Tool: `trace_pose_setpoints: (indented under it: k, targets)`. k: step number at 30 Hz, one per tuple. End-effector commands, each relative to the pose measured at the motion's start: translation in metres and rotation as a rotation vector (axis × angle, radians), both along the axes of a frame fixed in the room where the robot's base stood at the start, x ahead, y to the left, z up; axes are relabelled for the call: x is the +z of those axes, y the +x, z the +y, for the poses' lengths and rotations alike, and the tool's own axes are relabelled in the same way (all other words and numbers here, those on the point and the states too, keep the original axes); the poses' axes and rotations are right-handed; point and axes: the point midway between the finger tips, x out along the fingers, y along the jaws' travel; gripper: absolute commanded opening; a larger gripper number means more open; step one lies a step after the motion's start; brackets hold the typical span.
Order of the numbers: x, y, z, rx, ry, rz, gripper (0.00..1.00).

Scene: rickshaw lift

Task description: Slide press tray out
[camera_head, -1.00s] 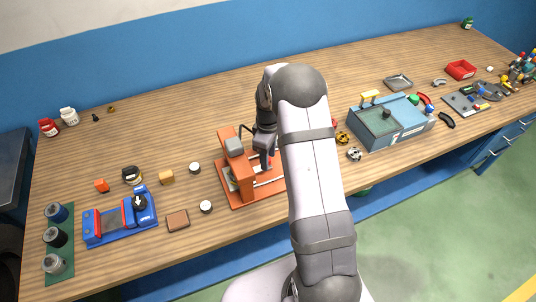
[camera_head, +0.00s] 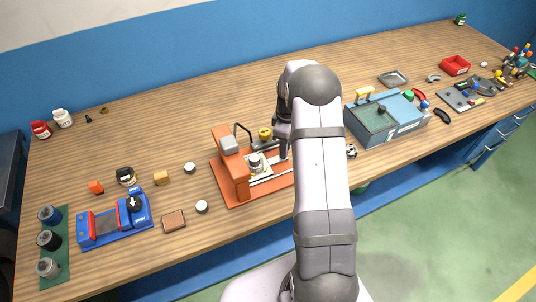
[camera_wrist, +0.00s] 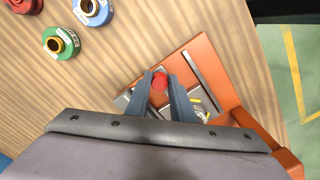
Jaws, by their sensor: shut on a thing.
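The orange press (camera_head: 238,178) stands near the front of the bench, with a grey block on top of its upright and pale rails along its base. A pale press tray (camera_head: 264,174) carrying a round metal piece (camera_head: 256,162) shows beside the upright, on the rails. My gripper (camera_head: 284,153) is over the right part of the press base, with its fingertips largely hidden by my arm. In the wrist view, my gripper (camera_wrist: 160,86) is shut on a red knob (camera_wrist: 159,81). How the knob joins the tray is hidden. The orange base (camera_wrist: 212,66) lies below the fingers.
A blue-grey box machine (camera_head: 385,122) stands to the right of my arm. A blue and red device (camera_head: 114,218), a brown block (camera_head: 174,221) and small round pieces lie left of the press. Coloured rings (camera_wrist: 60,42) show in the wrist view. The bench behind the press is mostly clear.

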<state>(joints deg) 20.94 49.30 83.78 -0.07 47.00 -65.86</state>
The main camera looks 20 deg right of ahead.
Motion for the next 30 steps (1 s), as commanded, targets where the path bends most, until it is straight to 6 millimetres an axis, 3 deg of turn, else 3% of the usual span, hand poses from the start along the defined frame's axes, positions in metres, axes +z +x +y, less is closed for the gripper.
trace_pose_setpoints:
  k: [1, 6, 18, 19, 21, 30]
  targets:
    - [-0.001, 0.001, -0.018, -0.007, -0.002, -0.005, 0.0]
    - [0.0, 0.001, -0.052, -0.002, -0.002, -0.005, 0.0]
    - [0.002, 0.001, -0.064, 0.001, -0.006, -0.006, 0.0]
    - [0.002, 0.001, -0.064, 0.001, -0.006, -0.006, 0.26]
    - [0.002, 0.001, -0.064, 0.001, -0.006, -0.006, 0.4]
    - [0.001, 0.0, -0.061, 0.001, -0.001, -0.003, 0.4]
